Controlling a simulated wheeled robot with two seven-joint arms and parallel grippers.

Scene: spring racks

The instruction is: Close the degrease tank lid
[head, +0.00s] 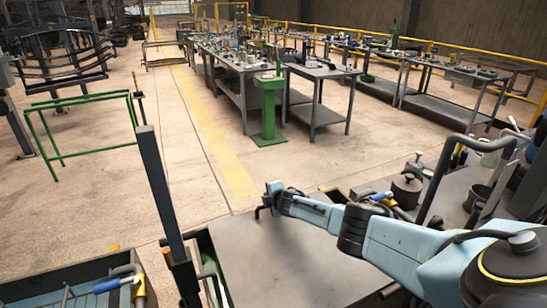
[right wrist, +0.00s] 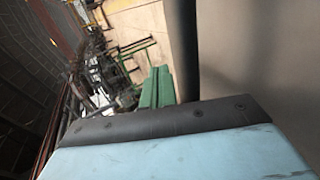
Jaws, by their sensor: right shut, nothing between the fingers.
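A broad flat grey panel (head: 285,262), which looks like the degrease tank lid, lies level or nearly level in the lower middle of the head view. A green edge shows along its left side. I cannot tell whether it sits fully down. My right arm reaches in from the right over it. My right gripper (head: 263,209) is small and dark, at the panel's far edge, shut and empty. I cannot tell whether it touches the panel. My left gripper is not in view.
A dark upright post (head: 160,190) stands left of the panel. A blue-grey bin (head: 65,285) with a blue-handled tool (head: 120,284) is at lower left. A dark lidded pot (head: 407,187) stands beyond my arm. A green pedestal (head: 268,110) and workbenches stand farther back. Open floor lies between.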

